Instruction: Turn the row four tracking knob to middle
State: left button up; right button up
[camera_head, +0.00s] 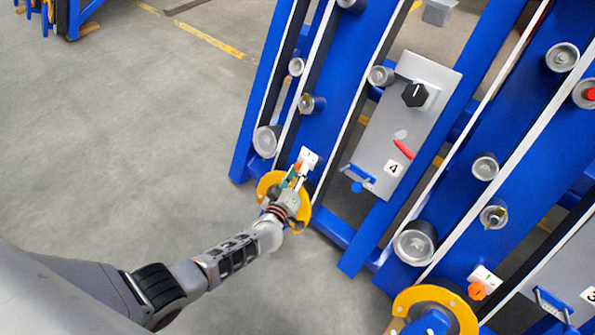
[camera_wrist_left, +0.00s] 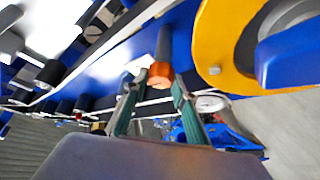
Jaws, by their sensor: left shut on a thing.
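The row four tracking knob is an orange knob (camera_head: 298,166) on a small white base plate (camera_head: 309,157), on a blue beam beside the panel marked 4 (camera_head: 393,168). My left gripper (camera_head: 295,177) is at this knob, shut on it. In the left wrist view the orange knob (camera_wrist_left: 160,75) shows between the two green-padded fingers (camera_wrist_left: 154,95). The fingers partly hide the knob in the head view, so I cannot tell its exact angle. My right gripper is not in view.
A yellow disc (camera_head: 268,186) stands close behind my left wrist. Panel 4 carries a black knob (camera_head: 415,95), a red-tipped lever (camera_head: 403,148) and a blue handle (camera_head: 357,175). Another orange knob (camera_head: 477,290) is at lower right. Open grey floor (camera_head: 120,130) lies left.

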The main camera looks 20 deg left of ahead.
pick_arm(q)
jog(key=shift+f, duration=0.1)
jog(key=o, duration=1.1)
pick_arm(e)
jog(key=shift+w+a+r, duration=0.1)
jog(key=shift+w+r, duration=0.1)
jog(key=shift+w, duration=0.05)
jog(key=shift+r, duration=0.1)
